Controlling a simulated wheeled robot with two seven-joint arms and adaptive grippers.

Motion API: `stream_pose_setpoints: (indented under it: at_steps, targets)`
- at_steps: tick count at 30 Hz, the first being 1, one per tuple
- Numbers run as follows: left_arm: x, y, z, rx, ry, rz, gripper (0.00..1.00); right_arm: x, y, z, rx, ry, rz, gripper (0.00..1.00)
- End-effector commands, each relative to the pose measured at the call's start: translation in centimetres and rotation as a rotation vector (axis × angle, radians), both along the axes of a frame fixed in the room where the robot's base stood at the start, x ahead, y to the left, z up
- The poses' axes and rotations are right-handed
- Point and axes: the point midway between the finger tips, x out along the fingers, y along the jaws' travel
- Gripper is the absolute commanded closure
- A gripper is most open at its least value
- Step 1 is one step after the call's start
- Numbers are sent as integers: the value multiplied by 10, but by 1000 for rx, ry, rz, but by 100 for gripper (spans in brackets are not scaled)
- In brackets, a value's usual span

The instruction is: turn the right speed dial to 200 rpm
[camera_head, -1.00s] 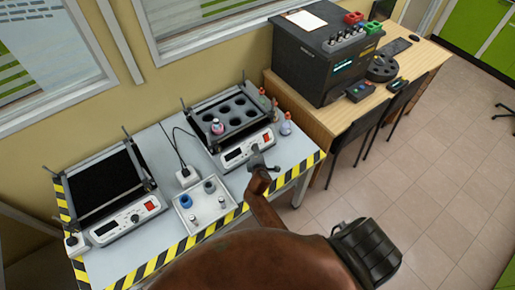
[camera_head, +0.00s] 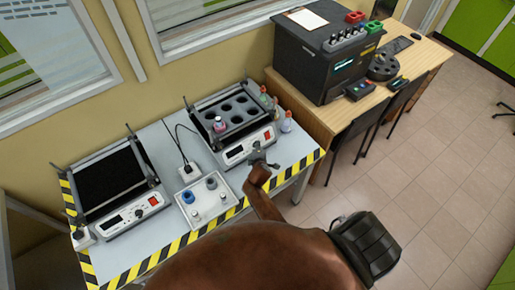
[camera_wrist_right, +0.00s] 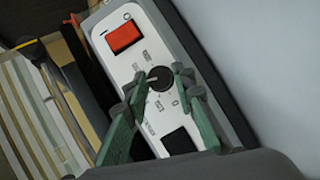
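The right shaker (camera_head: 232,113) has a rack with round holes and a white front panel with a red switch (camera_head: 267,136). My right gripper (camera_head: 258,157) is right at this panel and hides its dial in the head view. In the right wrist view the black round speed dial (camera_wrist_right: 160,80) shows a pale pointer mark toward its left side. The green fingers of my right gripper (camera_wrist_right: 160,75) stand apart, one on each side of the dial. I cannot tell whether they touch it. The scale print is too small to read. My left gripper is not in view.
A second shaker (camera_head: 112,182) with a black platform stands at left. A white tray (camera_head: 208,213) with small blue and dark rings lies between them. Small flasks (camera_head: 286,122) stand at the right shaker's right end. A black analyser (camera_head: 325,60) stands on the wooden desk.

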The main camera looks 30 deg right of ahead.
Motion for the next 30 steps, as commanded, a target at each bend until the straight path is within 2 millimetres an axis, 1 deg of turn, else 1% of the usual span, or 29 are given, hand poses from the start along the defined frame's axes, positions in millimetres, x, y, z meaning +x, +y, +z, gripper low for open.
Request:
stream_pose_setpoints:
  at_steps: [1,5,6,15,19,27,30]
  targets:
    - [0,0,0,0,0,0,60,0,0,0,0,0,0,71]
    - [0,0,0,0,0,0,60,0,0,0,-1,0,1,62]
    - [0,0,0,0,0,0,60,0,0,0,-1,0,1,62]
    - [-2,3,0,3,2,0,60,-2,1,3,-2,-1,0,62]
    - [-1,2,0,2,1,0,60,-13,7,9,0,-2,1,62]
    - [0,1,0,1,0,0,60,-44,23,32,0,-1,1,62]
    - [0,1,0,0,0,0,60,-51,27,37,0,-1,-1,62]
